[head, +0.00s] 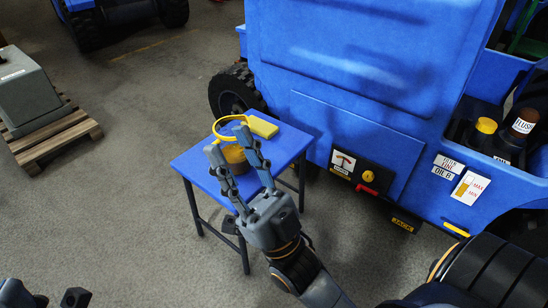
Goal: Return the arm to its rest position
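My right gripper (228,141) reaches in from the lower right over a small blue table (190,160). Its two long grey fingers are spread apart and nothing shows clamped between them. Behind the fingers stands a brown and yellow round thing (235,156) with a yellow ring or handle (217,124) above it; the fingers partly hide it. I cannot tell whether they touch it. My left gripper (45,298) shows only as dark parts at the bottom left edge, mostly cut off.
A yellow block (264,127) lies on the table. A large blue vehicle (350,110) with a panel and bottles (483,130) stands close on the right. A grey weight (28,90) sits on a wooden pallet (55,140) at left. The floor between is clear.

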